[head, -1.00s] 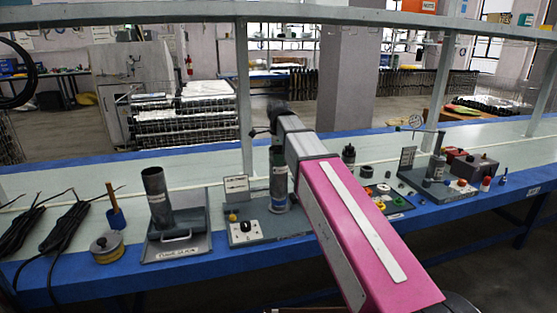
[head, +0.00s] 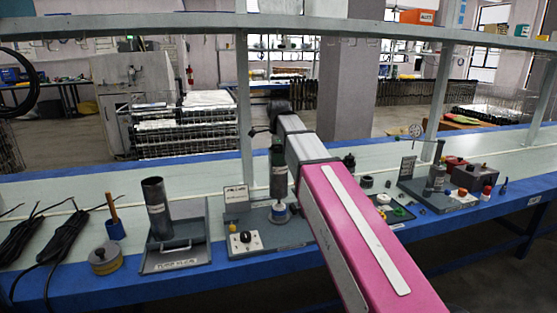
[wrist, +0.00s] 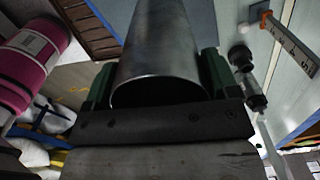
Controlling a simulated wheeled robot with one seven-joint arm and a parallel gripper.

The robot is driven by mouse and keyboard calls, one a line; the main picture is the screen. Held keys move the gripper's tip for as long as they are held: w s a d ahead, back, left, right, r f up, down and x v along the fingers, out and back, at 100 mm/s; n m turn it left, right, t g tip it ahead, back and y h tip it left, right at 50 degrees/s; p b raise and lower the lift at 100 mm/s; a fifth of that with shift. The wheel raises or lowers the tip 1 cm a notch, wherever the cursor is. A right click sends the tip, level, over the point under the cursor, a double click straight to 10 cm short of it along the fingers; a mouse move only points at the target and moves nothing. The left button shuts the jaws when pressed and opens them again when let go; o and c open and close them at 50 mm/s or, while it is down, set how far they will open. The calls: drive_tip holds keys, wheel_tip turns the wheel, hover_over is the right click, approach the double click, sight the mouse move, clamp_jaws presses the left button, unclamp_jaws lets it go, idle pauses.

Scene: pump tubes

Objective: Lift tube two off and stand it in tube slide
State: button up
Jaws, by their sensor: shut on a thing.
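My gripper (head: 277,149) is shut on a grey metal tube with a pale label, tube two (head: 279,182). I hold the tube upright, with its lower end just above a pale round fitting (head: 280,212) on a grey base plate. In the wrist view, the green fingers (wrist: 157,88) grip both sides of the tube (wrist: 160,45), and its open end faces the camera. To the left in the head view is the tube slide (head: 198,251), a grey tray with a handle and a small front label. A wide, open-topped grey tube (head: 155,212) stands upright in it.
Another gauge station (head: 437,180) stands to the right.

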wheel_tip(320, 180, up, 10)
drive_tip(key=shift+f, duration=0.2)
idle(1.7)
